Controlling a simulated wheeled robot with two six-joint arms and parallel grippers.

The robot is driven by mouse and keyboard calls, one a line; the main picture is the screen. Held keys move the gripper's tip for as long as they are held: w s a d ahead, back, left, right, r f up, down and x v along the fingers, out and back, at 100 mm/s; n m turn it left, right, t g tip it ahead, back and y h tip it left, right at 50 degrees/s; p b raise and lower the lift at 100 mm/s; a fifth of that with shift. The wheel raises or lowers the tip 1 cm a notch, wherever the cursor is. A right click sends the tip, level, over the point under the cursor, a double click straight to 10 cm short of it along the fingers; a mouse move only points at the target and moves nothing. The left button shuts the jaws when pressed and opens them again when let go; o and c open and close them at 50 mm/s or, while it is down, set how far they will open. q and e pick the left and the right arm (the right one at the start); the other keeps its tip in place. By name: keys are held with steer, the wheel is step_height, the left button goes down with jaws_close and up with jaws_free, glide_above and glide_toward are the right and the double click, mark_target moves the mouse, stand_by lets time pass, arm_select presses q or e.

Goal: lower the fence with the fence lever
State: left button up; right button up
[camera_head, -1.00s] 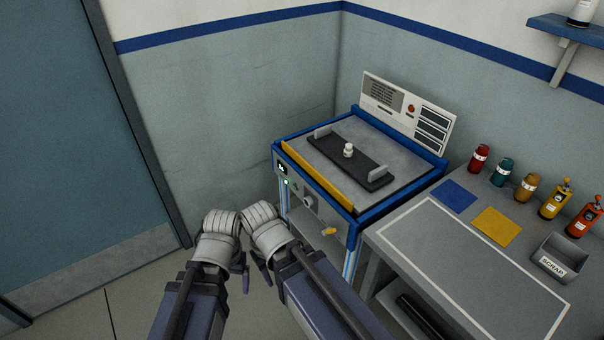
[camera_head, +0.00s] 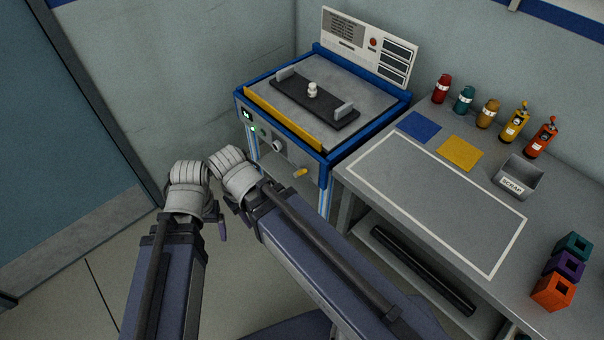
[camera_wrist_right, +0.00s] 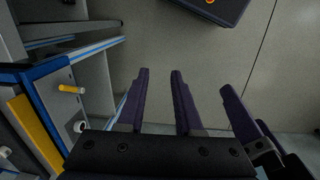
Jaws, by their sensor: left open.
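The yellow fence (camera_head: 284,119) runs along the front edge of the blue-framed machine (camera_head: 325,158). The fence lever, a small yellow handle (camera_head: 300,173), sticks out of the machine's front panel at lower right. It also shows at the left of the right wrist view (camera_wrist_right: 70,88). My left gripper (camera_head: 218,222) is open and points down, left of the machine and apart from it. My right gripper (camera_wrist_right: 159,72) has its two purple fingers apart with nothing between them, to the right of the lever in the wrist view. In the head view its fingers are mostly hidden by its arm.
A black fixture (camera_head: 315,100) lies on the machine's top. The workbench (camera_head: 430,205) stands right of it with several bottles, a scrap bin (camera_head: 519,178) and coloured blocks (camera_head: 553,292). Open floor lies between door and machine. My two wrists are close together.

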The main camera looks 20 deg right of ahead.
steer(key=w+d+m, duration=0.1)
steer(key=m, duration=0.1)
steer(key=w+d+m, duration=0.1)
steer(key=m, duration=0.1)
steer(key=w+d+f+m+b, duration=0.1)
steer(key=shift+w+d+f+m, duration=0.1)
steer(key=shift+w+d+m, duration=0.15)
steer(key=shift+m, duration=0.15)
steer(key=c, duration=0.5)
steer(key=w+d+f+m+b, duration=0.1)
steer(key=w+d+m, duration=0.3)
steer(key=d+m, duration=0.3)
steer(key=m, duration=0.3)
steer(key=shift+w+f+y, duration=0.25)
steer(key=shift+w+y, duration=0.05)
steer(key=shift+w, duration=0.05)
steer(key=shift+w+d+f+m+t+b, duration=0.35)
steer(key=shift+w+d+m, duration=0.45)
steer(key=shift+d+m, duration=1.9)
steer(key=shift+w+d+f+m+t+b, duration=0.1)
steer(key=shift+w+d+f+m+b, duration=0.45)
steer(key=shift+d+m, duration=2.15)
steer(key=shift+w+d+f+m+t+b, duration=0.35)
steer(key=shift+w+d+m, duration=0.65)
steer(key=shift+d+m, duration=1.7)
steer(key=shift+a+r+m, duration=0.15)
steer(key=shift+a+m, duration=0.45)
steer(key=shift+a, duration=0.05)
